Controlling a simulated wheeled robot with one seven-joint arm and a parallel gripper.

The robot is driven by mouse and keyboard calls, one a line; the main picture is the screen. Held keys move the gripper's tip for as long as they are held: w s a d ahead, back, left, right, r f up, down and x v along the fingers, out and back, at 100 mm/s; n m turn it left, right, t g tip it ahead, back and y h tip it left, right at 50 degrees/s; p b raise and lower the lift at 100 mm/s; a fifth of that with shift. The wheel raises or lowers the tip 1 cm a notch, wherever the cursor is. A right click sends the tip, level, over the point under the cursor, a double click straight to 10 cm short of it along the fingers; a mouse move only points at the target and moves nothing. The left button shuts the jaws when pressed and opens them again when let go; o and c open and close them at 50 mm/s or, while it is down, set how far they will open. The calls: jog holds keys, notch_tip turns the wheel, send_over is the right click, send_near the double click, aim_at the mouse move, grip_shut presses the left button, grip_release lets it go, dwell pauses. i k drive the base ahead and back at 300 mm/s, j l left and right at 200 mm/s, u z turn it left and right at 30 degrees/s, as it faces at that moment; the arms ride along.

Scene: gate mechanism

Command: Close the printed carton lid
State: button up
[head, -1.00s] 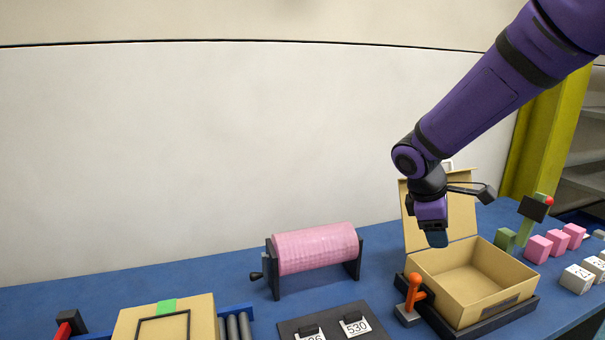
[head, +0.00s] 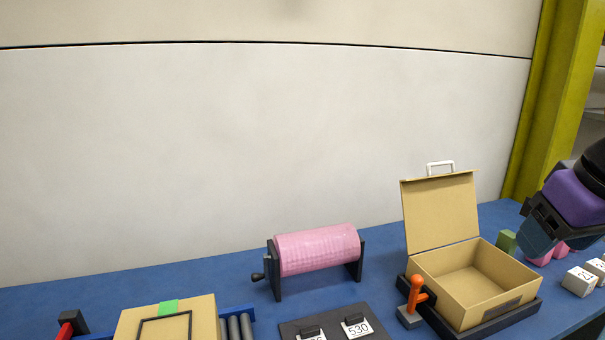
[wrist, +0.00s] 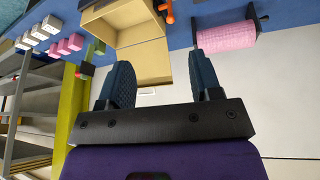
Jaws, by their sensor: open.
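The tan carton (head: 472,286) stands open and empty in a dark tray at the right of the blue table in the head view. Its lid (head: 439,212) stands upright at the back edge, with a white handle (head: 440,166) on top. In the wrist view the carton (wrist: 115,22) and its lid (wrist: 143,64) show upside down beyond the fingers. My gripper (head: 535,235) is at the right edge of the head view, right of the carton and apart from it. In the wrist view the two fingers of my gripper (wrist: 163,80) are spread with nothing held between them.
An orange-handled lever (head: 414,295) stands at the carton's left front. A pink roller (head: 317,250) with a crank stands further left. Pink blocks (wrist: 70,43), white number blocks (head: 580,280) and a green block (head: 506,242) lie right of the carton. A yellow post (head: 555,100) rises behind.

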aim_at(439, 210)
jog(key=i+l+u, duration=0.35)
jog(key=l, duration=1.65)
jog(key=l+u, duration=0.3)
jog(key=l, duration=1.75)
jog(key=j, duration=0.2)
